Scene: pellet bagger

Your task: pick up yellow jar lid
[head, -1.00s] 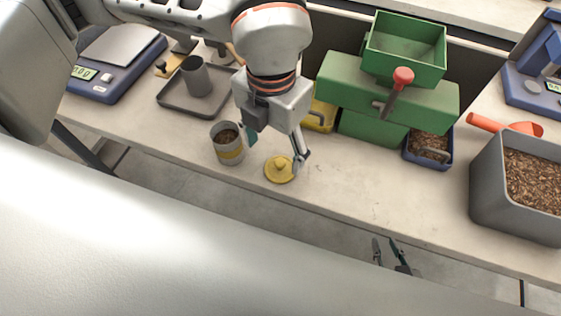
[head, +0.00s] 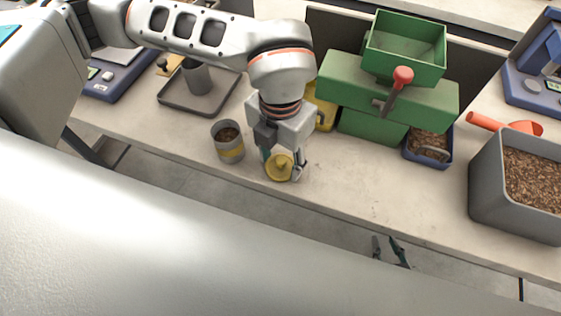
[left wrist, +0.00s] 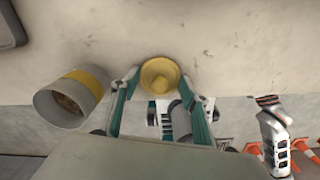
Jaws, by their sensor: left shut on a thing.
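The yellow jar lid (head: 279,168) has a round knob on top. It is near the front edge of the bench in the head view, and shows in the left wrist view (left wrist: 160,75) between the fingertips. My left gripper (head: 283,171) is shut on the lid, with one finger on either side; I cannot tell if the lid touches the bench. The grey jar with a yellow band (head: 230,148) stands open just left of the lid, with brown pellets inside; it also shows in the left wrist view (left wrist: 68,98). My right gripper (head: 390,247) is low, beyond the bench's front edge, its fingers apart.
A green bagger (head: 388,95) with a red-knobbed lever stands behind, to the right. A blue tray of pellets (head: 429,163), a grey bin (head: 492,190) and an orange scoop (head: 505,125) are at the right. A grey tray (head: 170,99) and a blue scale (head: 118,84) are at the left.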

